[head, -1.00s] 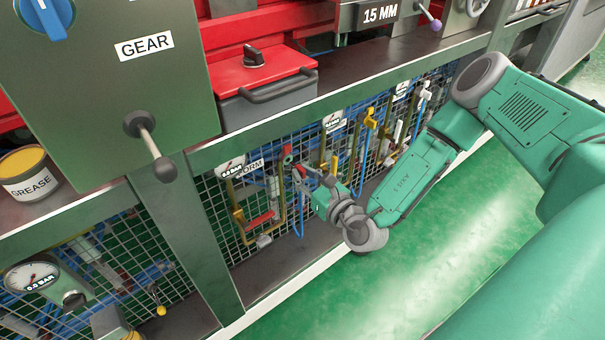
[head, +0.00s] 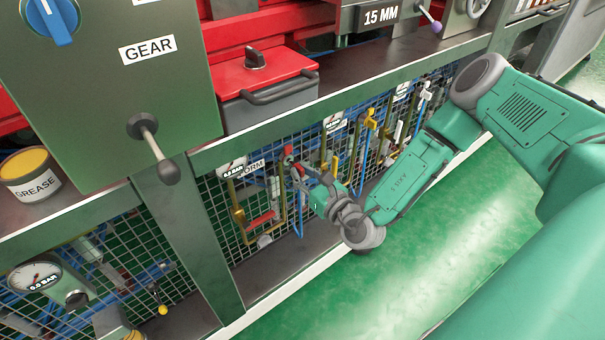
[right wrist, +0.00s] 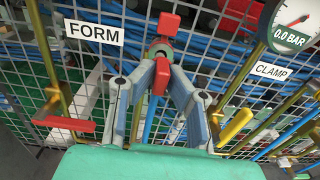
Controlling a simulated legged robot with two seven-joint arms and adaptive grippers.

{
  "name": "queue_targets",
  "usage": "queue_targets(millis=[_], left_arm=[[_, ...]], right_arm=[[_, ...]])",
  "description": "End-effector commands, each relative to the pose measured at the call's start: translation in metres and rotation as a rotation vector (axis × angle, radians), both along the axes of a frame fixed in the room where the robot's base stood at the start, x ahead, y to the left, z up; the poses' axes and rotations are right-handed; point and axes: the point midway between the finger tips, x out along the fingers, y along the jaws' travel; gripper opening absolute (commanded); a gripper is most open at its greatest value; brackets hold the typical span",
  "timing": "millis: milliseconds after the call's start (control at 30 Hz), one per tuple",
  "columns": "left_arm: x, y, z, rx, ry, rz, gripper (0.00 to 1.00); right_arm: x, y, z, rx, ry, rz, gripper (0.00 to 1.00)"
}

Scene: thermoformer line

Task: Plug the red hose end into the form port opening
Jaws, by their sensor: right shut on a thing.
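My right gripper (head: 298,172) reaches to the mesh panel near the FORM label (head: 250,167); its label also shows in the right wrist view (right wrist: 93,33). In the right wrist view the two fingers (right wrist: 161,72) are shut on the red hose end (right wrist: 160,77). The hose end's tip points at a grey fitting (right wrist: 158,48), which looks like the form port, with a red block (right wrist: 168,21) above it. The tip is at or very near the fitting; I cannot tell whether it is inside. My left gripper is not in view.
Wire mesh (right wrist: 225,60) backs the fittings. A red lever (right wrist: 62,124) and brass pipe stand left; a gauge (right wrist: 291,25), the CLAMP label (right wrist: 272,71) and a yellow lever (right wrist: 236,124) stand right. A dark ledge (head: 270,265) runs below, with open green floor in front.

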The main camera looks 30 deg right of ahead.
Motion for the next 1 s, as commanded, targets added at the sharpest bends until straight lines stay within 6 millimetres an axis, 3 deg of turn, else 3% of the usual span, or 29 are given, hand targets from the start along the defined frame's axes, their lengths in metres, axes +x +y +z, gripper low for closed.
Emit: queue_targets(millis=[967, 1000], left_arm=[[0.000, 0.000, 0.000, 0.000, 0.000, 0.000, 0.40], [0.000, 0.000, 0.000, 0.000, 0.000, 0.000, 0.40]], right_arm=[[0.025, 0.002, 0.000, 0.001, -0.001, 0.000, 0.00], [0.025, 0.002, 0.000, 0.001, -0.001, 0.000, 0.15]])
